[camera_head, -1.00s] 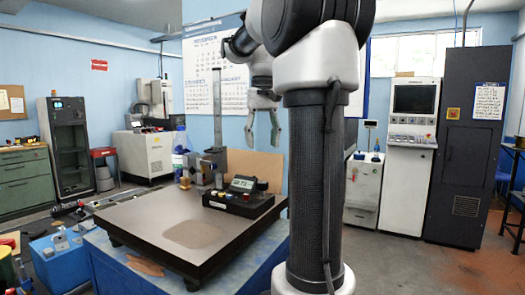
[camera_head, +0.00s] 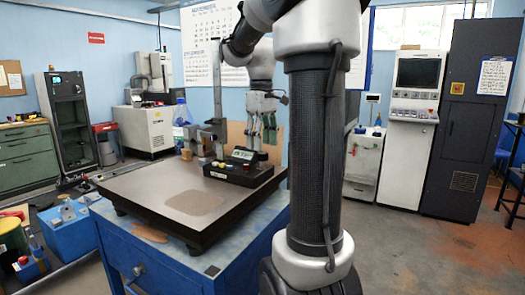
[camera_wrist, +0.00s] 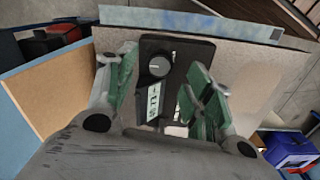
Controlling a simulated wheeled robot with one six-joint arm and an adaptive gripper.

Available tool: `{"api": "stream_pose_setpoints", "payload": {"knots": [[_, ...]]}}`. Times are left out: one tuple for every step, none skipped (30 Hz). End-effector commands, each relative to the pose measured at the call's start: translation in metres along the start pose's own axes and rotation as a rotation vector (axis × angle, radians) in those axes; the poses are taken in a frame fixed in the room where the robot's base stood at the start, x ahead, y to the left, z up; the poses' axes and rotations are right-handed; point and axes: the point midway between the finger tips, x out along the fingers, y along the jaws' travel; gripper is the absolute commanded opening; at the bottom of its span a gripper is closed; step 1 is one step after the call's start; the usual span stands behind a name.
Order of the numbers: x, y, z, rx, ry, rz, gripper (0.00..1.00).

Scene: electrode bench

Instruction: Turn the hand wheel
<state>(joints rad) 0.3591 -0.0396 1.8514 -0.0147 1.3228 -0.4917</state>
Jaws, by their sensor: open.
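A black instrument box (camera_head: 238,173) with a small display and coloured buttons sits at the back right of a dark flat plate (camera_head: 150,190). In the wrist view a black panel (camera_wrist: 150,95) with a display and a round grey knob (camera_wrist: 159,66) shows between my fingers. I cannot tell whether this knob is the hand wheel; no other wheel is clear. My gripper (camera_head: 262,138) hangs above and behind the box, its green-padded fingers apart and empty. It also shows in the wrist view (camera_wrist: 163,78), with a finger on each side of the panel.
An upright metal column (camera_head: 217,95) with a clamp block (camera_head: 205,140) stands left of the box. A tan board (camera_head: 236,132) stands behind. A blue cabinet (camera_head: 165,265) carries the plate. The front of the plate is clear.

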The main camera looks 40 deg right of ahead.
Motion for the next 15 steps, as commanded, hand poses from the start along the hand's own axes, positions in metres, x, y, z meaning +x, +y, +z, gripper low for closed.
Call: {"api": "stream_pose_setpoints", "payload": {"knots": [[0.009, 0.000, 0.001, 0.001, -0.002, -0.001, 0.52], [0.014, 0.000, 0.001, 0.001, -0.003, -0.002, 0.52], [0.019, 0.000, 0.000, 0.001, -0.001, -0.001, 0.52], [0.022, 0.000, 0.000, 0.001, -0.002, -0.001, 0.52], [0.026, 0.000, 0.000, 0.001, -0.002, -0.001, 0.52], [0.029, 0.000, 0.000, 0.001, -0.001, 0.000, 0.52], [0.031, 0.000, 0.000, 0.002, 0.000, 0.000, 0.52], [0.033, 0.000, 0.000, 0.002, 0.000, 0.000, 0.52], [0.034, 0.000, 0.000, 0.002, 0.000, 0.000, 0.52], [0.035, 0.000, 0.000, 0.002, 0.000, 0.000, 0.52], [0.035, 0.000, 0.000, 0.002, 0.000, 0.000, 0.52], [0.035, 0.000, 0.000, 0.002, 0.001, 0.000, 0.52], [0.035, 0.000, 0.000, 0.002, 0.001, 0.001, 0.52], [0.035, 0.000, 0.000, 0.002, 0.001, 0.000, 0.52], [0.035, 0.000, 0.000, 0.002, 0.001, 0.000, 0.52]]}}
